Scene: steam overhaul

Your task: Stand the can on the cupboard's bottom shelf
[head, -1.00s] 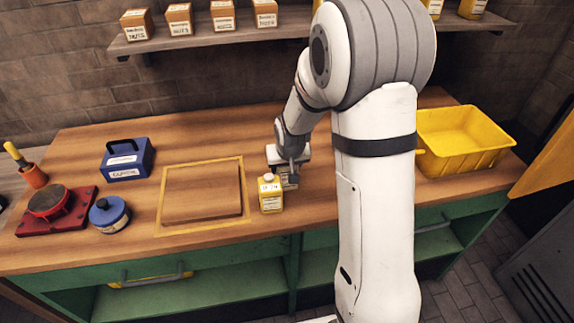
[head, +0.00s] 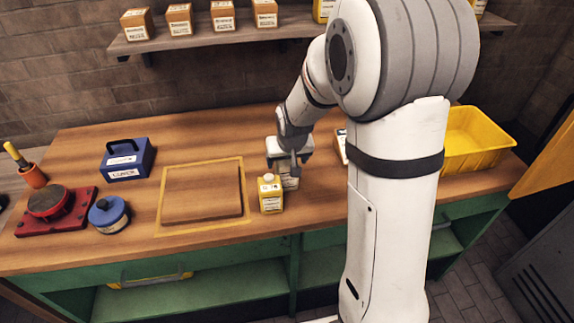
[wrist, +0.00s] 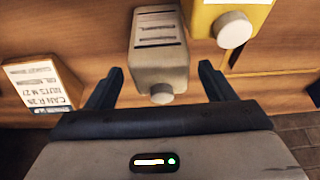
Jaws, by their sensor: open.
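A grey can with a pale cap stands on the bench; it shows in the wrist view (wrist: 160,55) between the lines of my two fingers, and partly under my gripper in the head view (head: 289,183). My gripper (wrist: 161,75) is open, with a gap on each side of the can; it also shows in the head view (head: 290,155). A yellow can (head: 270,194) with a white cap stands close beside the grey one, and shows at the wrist view's top right (wrist: 225,18). The green cupboard under the bench has a low shelf (head: 190,294), partly in view.
A labelled box (wrist: 45,82) stands left of the grey can in the wrist view. A framed wooden board (head: 202,193), a blue box (head: 127,160), a blue round tin (head: 108,215) and a yellow bin (head: 475,145) are on the bench. A wall shelf (head: 190,38) holds boxes.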

